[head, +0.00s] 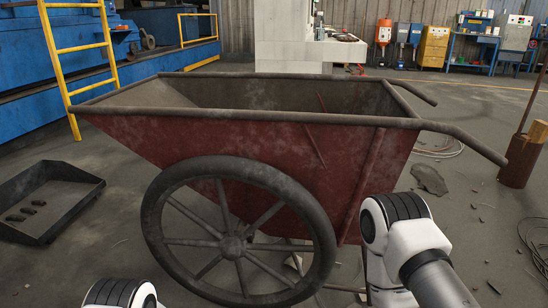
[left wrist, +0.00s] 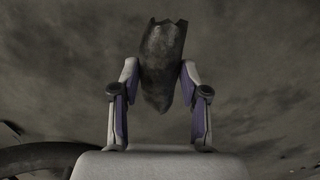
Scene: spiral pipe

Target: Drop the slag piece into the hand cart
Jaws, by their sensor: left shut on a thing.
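The hand cart (head: 270,150) stands in the middle of the head view, with a rust-red side wall, an open top and a large spoked wheel. The part of its bed that shows is bare; the rest is hidden by the near wall. In the left wrist view a dark, rough, elongated slag piece (left wrist: 162,45) stands between the fingers of my left gripper (left wrist: 160,82). The gripper is shut on it, with grey floor behind. This gripper is outside the head view. My right arm shows at the lower right of the head view, but its gripper does not.
A black tray (head: 62,208) with small dark pieces lies on the floor left of the cart. A yellow ladder (head: 62,70) and blue machinery stand behind it. The cart's handles (head: 465,138) stick out to the right. A flat dark slab (head: 430,179) and scraps lie on the floor.

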